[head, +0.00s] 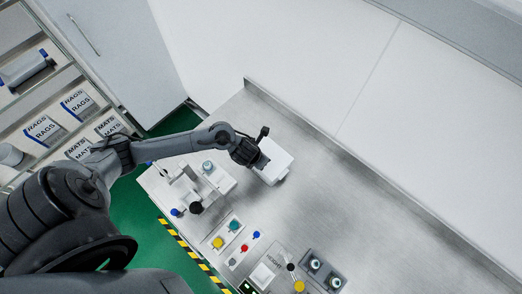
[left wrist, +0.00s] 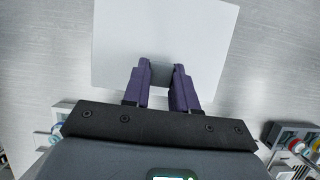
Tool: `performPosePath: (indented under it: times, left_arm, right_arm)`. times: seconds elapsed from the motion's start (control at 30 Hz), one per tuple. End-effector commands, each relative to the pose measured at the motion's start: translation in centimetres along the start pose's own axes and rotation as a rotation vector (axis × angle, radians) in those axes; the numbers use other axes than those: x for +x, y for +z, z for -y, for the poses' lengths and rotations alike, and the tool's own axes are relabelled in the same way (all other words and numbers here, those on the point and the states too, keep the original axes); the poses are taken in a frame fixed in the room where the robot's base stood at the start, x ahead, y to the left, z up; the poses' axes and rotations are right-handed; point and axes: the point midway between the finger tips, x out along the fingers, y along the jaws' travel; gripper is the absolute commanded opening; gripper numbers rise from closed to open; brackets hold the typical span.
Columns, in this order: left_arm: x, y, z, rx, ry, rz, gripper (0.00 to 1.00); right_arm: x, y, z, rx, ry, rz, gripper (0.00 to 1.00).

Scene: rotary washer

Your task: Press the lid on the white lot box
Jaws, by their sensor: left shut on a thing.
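A white square lid (left wrist: 165,30) fills the upper middle of the left wrist view. My left gripper (left wrist: 161,72) is over it, its two purple fingers shut on a small grey grip at the lid's middle. In the head view the white lot box (head: 276,163) stands on the steel bench near its back edge, and my left gripper (head: 258,160) reaches its top from the left. The gripper and wrist hide part of the box top. I cannot tell whether the lid is fully seated or where lid and box meet. My right gripper is not in view.
A white station with a blue-capped part (head: 208,166) stands left of the box. Buttons (head: 239,240) and a dark tray with two round parts (head: 325,270) are nearer the front. The steel bench (head: 370,215) right of the box is clear. A wall runs behind.

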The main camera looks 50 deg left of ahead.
Motion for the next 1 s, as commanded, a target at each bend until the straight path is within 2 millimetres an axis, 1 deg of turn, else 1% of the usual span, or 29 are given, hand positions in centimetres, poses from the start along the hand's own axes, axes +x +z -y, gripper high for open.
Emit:
performPosePath:
  times: [0.03, 0.07, 0.23, 0.53, 0.67, 0.77, 1.0]
  left_arm:
    - [0.0, 0.0, 0.0, 0.000, 0.000, 0.000, 0.00]
    - [0.0, 0.0, 0.0, 0.000, 0.000, 0.000, 0.30]
    - [0.0, 0.0, 0.0, 0.000, 0.000, 0.000, 0.56]
    - [-0.1, 0.0, 0.0, 0.000, 0.000, 0.000, 0.57]
    - [-0.8, 0.1, 0.0, 0.000, -0.001, 0.000, 0.57]
    - [-2.0, 0.1, 0.0, 0.001, -0.001, 0.001, 0.57]
    - [-6.2, 0.2, -0.1, 0.002, 0.001, 0.002, 0.57]
  right_arm:
    - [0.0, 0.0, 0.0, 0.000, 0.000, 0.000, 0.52]
    - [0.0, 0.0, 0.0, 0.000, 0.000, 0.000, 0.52]
    - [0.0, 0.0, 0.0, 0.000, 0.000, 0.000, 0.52]
    - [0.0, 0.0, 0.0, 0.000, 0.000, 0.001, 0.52]
    - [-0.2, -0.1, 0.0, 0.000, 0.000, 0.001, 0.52]
    - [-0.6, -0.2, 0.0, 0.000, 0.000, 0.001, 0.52]
    - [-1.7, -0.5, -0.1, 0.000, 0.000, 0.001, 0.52]
